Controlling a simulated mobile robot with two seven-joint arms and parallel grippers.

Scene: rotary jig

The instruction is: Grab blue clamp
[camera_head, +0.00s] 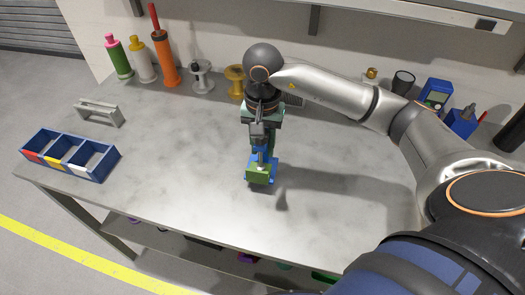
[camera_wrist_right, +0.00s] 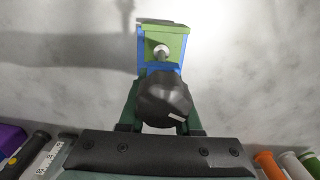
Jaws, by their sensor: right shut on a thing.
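The blue clamp (camera_head: 255,157) is on the worktable under my right gripper, with a green block (camera_head: 260,174) at its front end. In the right wrist view the clamp's blue body (camera_wrist_right: 145,67) shows around the green block (camera_wrist_right: 174,42), with a metal screw against the block and a dark knob (camera_wrist_right: 165,100) nearer the camera. My right gripper (camera_head: 260,145) points down and is shut on the clamp; its green fingers (camera_wrist_right: 160,124) lie on both sides of the knob. Whether the clamp touches the table is hard to tell. My left gripper is not in view.
A blue three-compartment bin (camera_head: 108,168) and a grey handle (camera_head: 98,112) are at the left. Bottles (camera_head: 140,60), an orange tool (camera_head: 165,55) and spools (camera_head: 201,78) line the back. A black cup (camera_head: 402,82) stands back right. The table's front middle is clear.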

